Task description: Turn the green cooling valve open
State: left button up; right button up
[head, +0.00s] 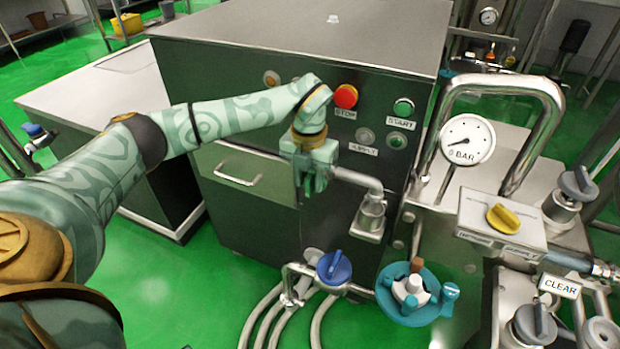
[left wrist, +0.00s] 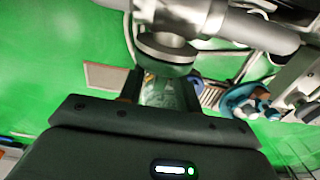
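My right gripper is not in view.
The dark cabinet (head: 280,95) carries a red stop button (head: 345,96) and a green start button (head: 403,107). The bent metal spout (head: 357,180) is close to my left gripper. A gauge (head: 467,139), thick pipes and a yellow knob (head: 503,218) crowd the right. Hoses hang below.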

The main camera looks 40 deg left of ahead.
pick_arm(q)
grip_shut()
